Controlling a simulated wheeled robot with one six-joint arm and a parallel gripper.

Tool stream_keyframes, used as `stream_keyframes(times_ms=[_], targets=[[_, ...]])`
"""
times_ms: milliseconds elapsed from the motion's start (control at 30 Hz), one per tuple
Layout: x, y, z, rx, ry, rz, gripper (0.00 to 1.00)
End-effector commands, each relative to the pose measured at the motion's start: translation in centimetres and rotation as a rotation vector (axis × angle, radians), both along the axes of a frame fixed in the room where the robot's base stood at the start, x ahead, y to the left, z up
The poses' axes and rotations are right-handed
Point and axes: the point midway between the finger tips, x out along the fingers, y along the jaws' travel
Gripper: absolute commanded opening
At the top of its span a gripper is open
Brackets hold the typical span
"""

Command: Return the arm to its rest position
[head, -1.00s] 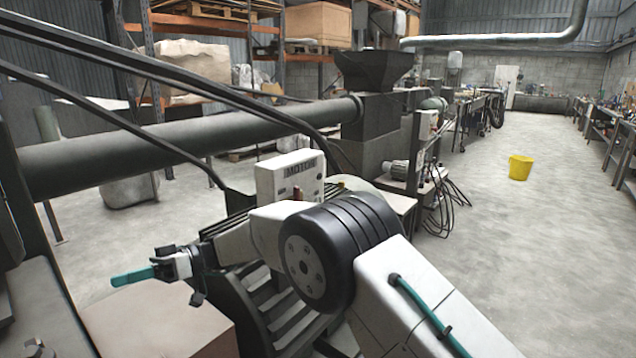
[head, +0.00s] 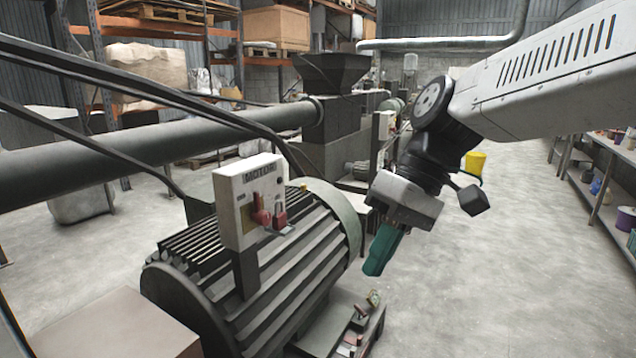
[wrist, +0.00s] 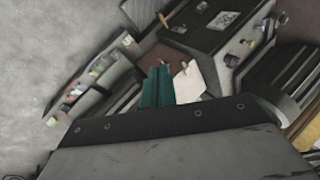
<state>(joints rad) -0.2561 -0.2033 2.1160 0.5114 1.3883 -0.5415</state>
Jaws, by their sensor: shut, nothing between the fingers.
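My gripper (head: 380,262) has teal fingers that are together, with nothing between them. It points down and hangs in the air to the right of the large ribbed motor (head: 265,265), apart from it. My arm reaches in from the upper right of the head view, bends at a black joint and drops to the gripper. In the wrist view the teal fingers (wrist: 158,88) show at the centre, over the clutter below.
A white switch box (head: 250,200) with red parts stands against the motor. A low tool stand (head: 345,330) is below the gripper. A yellow bucket (head: 475,162) is partly hidden behind my arm. Shelving (head: 600,185) lines the right. The floor between is clear.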

Motion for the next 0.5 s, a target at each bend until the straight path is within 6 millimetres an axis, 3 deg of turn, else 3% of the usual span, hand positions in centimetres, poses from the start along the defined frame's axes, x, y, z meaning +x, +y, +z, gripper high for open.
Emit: stream_keyframes(times_ms=[33,200,333,500], targets=[[-1.5,-2.6,-0.3,-0.056,-0.023,-0.072,0.00],[-6.2,-10.0,-2.4,-0.249,-0.085,-0.321,0.00],[-9.5,-14.3,-4.3,-0.367,-0.135,-0.491,0.00],[-12.1,-17.6,-6.1,-0.460,-0.180,-0.635,0.00]])
